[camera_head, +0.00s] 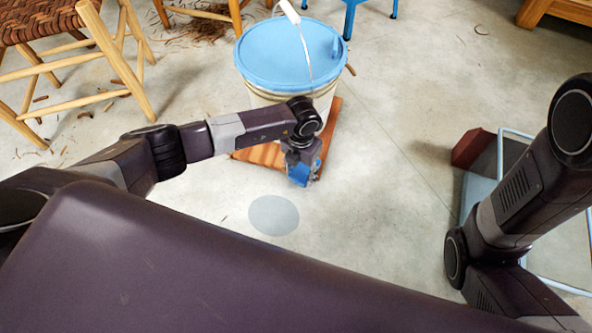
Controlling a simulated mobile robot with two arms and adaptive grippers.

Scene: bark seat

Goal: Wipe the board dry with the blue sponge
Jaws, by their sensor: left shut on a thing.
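My left gripper (303,167) is shut on the blue sponge (298,178), which shows only in part below the wrist. It is over the front right part of the reddish wooden board (262,155). I cannot tell whether the sponge touches the wood. The board lies on the floor, partly hidden by my left arm and by a white bucket (323,98) with a blue lid that stands on it or just behind it. My right arm is at the right, but its gripper is out of view.
A round grey-blue disc or patch (273,215) is on the floor in front of the board. A wooden chair with a woven seat (42,20) stands at the upper left. A dark red block (472,149) and a pale-framed item (510,136) are at the right. Bark scraps litter the left floor.

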